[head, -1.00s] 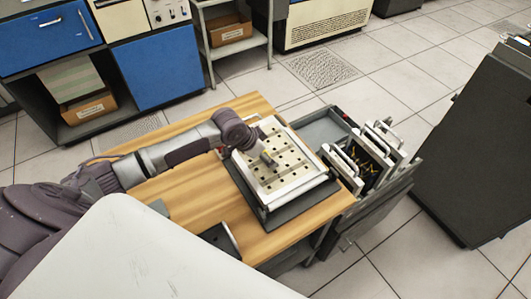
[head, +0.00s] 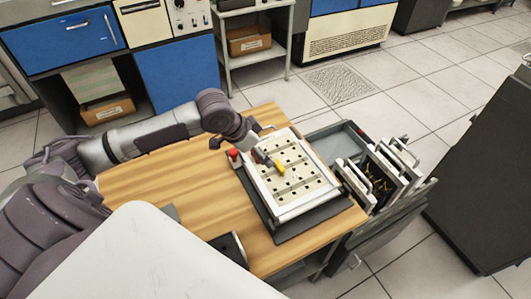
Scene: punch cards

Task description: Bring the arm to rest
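My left arm comes in from the left over the wooden table (head: 165,200). My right gripper is not in view.
A small red piece (head: 233,153) stands at the panel's left edge. A grey tray (head: 335,143) and several upright panels with handles (head: 385,172) stand to the right. A dark cabinet (head: 485,185) is at the far right. The table's left part is clear.

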